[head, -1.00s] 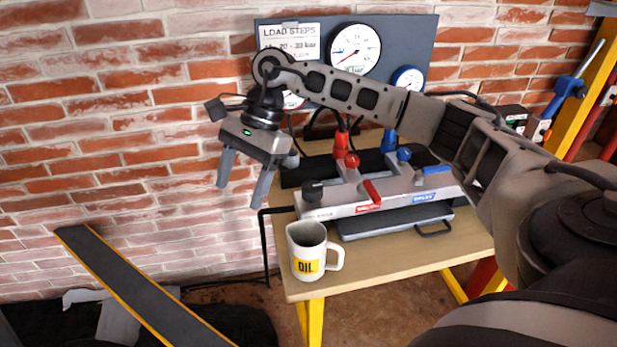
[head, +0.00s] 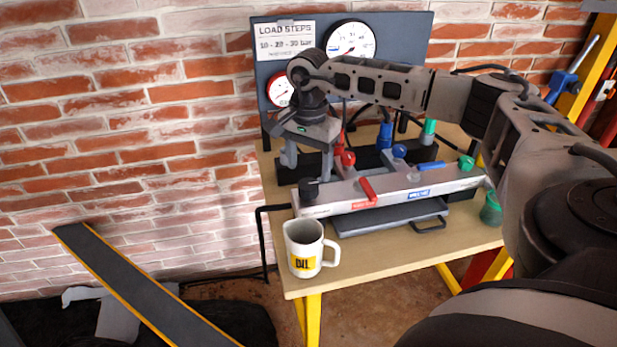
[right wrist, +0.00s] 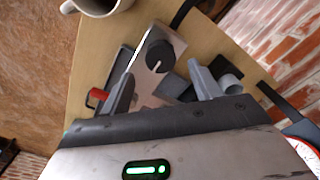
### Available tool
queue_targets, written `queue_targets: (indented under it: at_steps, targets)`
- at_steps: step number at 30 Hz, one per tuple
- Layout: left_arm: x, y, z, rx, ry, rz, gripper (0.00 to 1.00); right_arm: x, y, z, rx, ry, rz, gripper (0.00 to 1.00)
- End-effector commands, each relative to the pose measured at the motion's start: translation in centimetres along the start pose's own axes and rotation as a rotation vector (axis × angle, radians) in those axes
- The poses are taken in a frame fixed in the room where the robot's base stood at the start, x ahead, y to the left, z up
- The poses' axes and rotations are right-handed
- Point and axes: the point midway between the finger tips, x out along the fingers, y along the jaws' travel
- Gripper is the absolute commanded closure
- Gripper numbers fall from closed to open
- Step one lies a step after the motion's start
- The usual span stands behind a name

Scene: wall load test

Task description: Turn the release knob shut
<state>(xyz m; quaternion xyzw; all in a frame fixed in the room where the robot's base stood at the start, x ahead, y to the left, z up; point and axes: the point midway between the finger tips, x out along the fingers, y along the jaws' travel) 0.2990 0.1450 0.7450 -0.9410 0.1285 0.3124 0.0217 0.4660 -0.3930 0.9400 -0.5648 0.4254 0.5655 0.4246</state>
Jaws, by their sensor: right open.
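The release knob, a round black knob (head: 308,188), stands on the left end of the grey manifold block (head: 338,206). In the right wrist view the knob (right wrist: 157,58) shows a short white line on its top. My right gripper (head: 308,171) points down over that end of the block, above the knob and slightly behind it. In the right wrist view the fingertips (right wrist: 162,76) are apart, one each side of the knob's lower part, with nothing held. I cannot tell whether they touch it. My left gripper is not in view.
A white oil mug (head: 303,250) stands at the table's front left corner. A red lever (head: 368,189) and a blue lever (head: 431,166) sit along the block. A gauge panel (head: 390,50) stands behind. A dark tray (head: 385,226) lies in front.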

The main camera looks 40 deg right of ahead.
Motion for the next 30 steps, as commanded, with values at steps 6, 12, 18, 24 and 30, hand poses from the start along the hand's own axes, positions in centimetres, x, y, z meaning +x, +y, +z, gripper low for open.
queue_targets:
  at_steps: [6,12,18,24,30]
  targets:
    - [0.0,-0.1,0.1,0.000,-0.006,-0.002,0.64,3.4,0.0,0.0,0.000,0.000,0.001,0.37]
    - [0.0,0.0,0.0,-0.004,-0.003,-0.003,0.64,4.5,0.0,0.0,0.000,0.000,-0.001,0.37]
    - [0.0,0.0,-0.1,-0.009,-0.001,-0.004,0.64,4.6,-0.1,0.0,0.000,0.000,-0.001,0.37]
    - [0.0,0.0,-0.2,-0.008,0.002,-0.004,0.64,4.6,-0.1,0.0,0.000,0.000,-0.001,0.76]
    - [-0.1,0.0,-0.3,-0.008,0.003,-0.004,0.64,4.6,0.0,0.0,0.003,-0.001,-0.001,0.82]
